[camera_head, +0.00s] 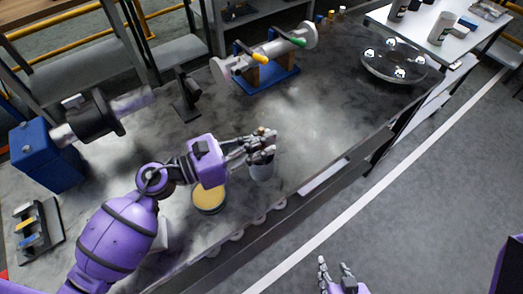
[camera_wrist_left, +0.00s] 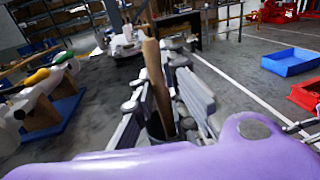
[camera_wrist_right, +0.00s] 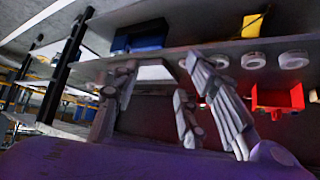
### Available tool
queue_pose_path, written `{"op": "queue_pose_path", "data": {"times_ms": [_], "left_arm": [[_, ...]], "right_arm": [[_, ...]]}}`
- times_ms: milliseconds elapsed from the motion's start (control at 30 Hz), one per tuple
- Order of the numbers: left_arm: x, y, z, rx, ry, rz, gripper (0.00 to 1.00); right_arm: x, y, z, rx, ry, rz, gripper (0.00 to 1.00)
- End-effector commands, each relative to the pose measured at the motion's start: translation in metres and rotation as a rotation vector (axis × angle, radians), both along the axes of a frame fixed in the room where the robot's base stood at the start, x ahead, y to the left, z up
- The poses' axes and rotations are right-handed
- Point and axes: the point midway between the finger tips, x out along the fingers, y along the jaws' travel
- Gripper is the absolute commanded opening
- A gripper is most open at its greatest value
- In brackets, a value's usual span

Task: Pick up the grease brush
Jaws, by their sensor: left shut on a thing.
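The grease brush shows its wooden handle (camera_wrist_left: 154,80) upright between the fingers of my left gripper in the left wrist view. My left gripper (camera_head: 260,147) is shut on the handle, over the workbench near its front edge. A grey cup (camera_head: 262,173) shows just below the fingers, and the brush's lower end is hidden in or behind it; I cannot tell which. My right gripper (camera_head: 337,272) is empty and open, in front of the bench and low; its spread fingers also show in the right wrist view (camera_wrist_right: 180,105).
A round tin with a yellow top (camera_head: 209,196) stands beside my left wrist. A pipe with yellow and green handles (camera_head: 265,52) rests on a blue stand. A blue block with a dark motor (camera_head: 45,155) is at left. The bench's middle (camera_head: 325,105) is clear.

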Motion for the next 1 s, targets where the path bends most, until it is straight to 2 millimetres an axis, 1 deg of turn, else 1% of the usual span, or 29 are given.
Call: {"op": "queue_pose_path", "data": {"times_ms": [200,300,367,467,600,700,833,1000], "left_arm": [[0.0,0.0,0.001,0.0,0.0,0.0,0.0],[0.0,0.0,0.006,0.002,-0.004,0.0,0.0],[0.0,0.001,0.014,0.002,-0.005,0.0,0.0],[0.0,0.0,0.033,0.003,-0.009,-0.002,0.0],[0.0,0.0,0.064,0.003,-0.011,-0.002,0.0],[0.0,0.0,0.082,0.003,-0.01,-0.002,0.0],[0.0,0.0,0.097,0.001,-0.006,-0.001,0.0],[0.0,0.0,0.101,0.0,-0.002,0.0,0.0]], "right_arm": [[0.0,-0.002,0.0,-0.002,-0.001,-0.002,0.4],[0.001,-0.002,0.002,-0.003,-0.003,-0.003,0.4],[0.002,-0.002,0.003,-0.003,-0.006,-0.003,0.4],[0.005,-0.002,0.007,-0.002,-0.011,-0.003,0.4],[0.008,0.0,0.014,0.002,-0.018,-0.002,0.4],[0.009,0.003,0.016,0.008,-0.019,0.0,0.4],[0.008,0.007,0.016,0.013,-0.015,0.004,0.4],[0.003,0.006,0.012,0.013,-0.003,0.002,0.4]]}}
